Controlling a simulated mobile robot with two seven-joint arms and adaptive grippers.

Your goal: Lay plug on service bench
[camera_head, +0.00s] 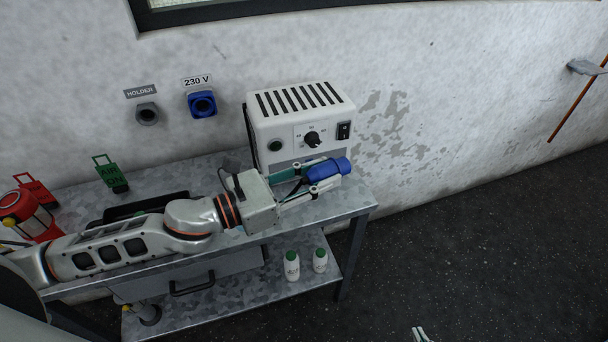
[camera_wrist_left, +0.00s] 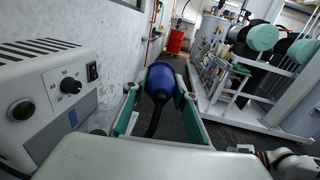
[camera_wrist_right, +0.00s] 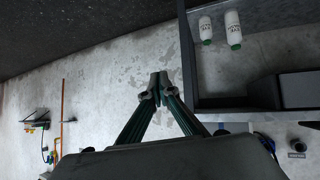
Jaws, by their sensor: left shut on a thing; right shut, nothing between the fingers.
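The blue plug (camera_head: 336,167) is held between the fingers of my left gripper (camera_head: 320,176), at the right end of the service bench (camera_head: 356,198), in front of the white control box. In the left wrist view the plug (camera_wrist_left: 161,82) sits between both fingers with a dark cable running back from it toward the wrist. From these views I cannot tell whether the plug touches the bench top. My right gripper (camera_wrist_right: 156,88) is shut and empty in the right wrist view; only a tip of it (camera_head: 420,335) shows at the bottom edge of the head view.
The white control box (camera_head: 300,125) stands at the back of the bench. A blue 230 V socket (camera_head: 202,104) and a grey holder (camera_head: 147,114) are on the wall. A green tag (camera_head: 111,173) and a red lantern (camera_head: 25,214) are at the left. Two white bottles (camera_head: 292,265) stand on the lower shelf.

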